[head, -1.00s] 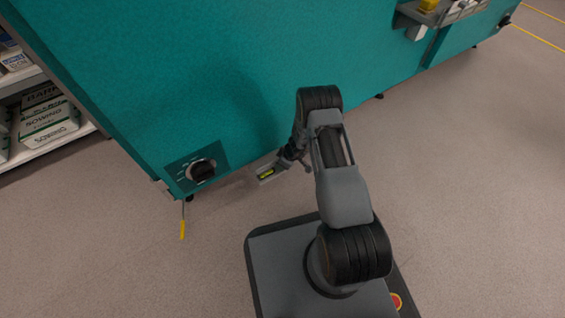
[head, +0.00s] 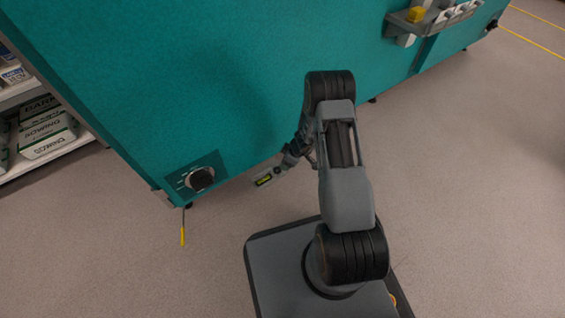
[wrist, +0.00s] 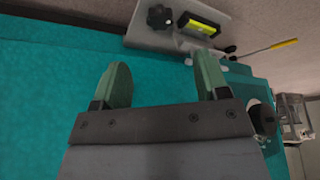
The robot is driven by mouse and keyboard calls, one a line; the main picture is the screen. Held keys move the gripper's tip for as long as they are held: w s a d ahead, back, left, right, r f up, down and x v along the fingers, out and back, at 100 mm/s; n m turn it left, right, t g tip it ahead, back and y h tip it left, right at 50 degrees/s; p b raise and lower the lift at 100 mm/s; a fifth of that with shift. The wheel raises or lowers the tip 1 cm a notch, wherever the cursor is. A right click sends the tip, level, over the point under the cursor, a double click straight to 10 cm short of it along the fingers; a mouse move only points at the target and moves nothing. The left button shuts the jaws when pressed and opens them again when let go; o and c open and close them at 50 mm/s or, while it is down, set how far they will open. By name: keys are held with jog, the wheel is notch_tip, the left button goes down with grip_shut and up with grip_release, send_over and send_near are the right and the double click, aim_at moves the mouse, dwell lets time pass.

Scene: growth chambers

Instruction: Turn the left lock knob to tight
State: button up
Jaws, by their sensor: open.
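A black knob (head: 202,178) sits on a square panel with pale marks, low on the left of the teal cabinet (head: 210,80). It shows partly in the wrist view (wrist: 264,118), right of the fingers. I cannot tell which knob is the lock knob, and no setting is readable. My gripper (wrist: 163,82) is open and empty, with green fingers apart, short of the plate and touching neither knob.
A thin rod with a yellow handle (head: 183,236) sticks out below the panel. A shelf with bags (head: 46,132) stands at far left. A small ledge (head: 412,27) with a yellow item projects from the cabinet at upper right. The floor (head: 470,190) is clear on the right.

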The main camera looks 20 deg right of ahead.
jog(key=shift+p+v, duration=0.45)
jog(key=shift+v, duration=1.5)
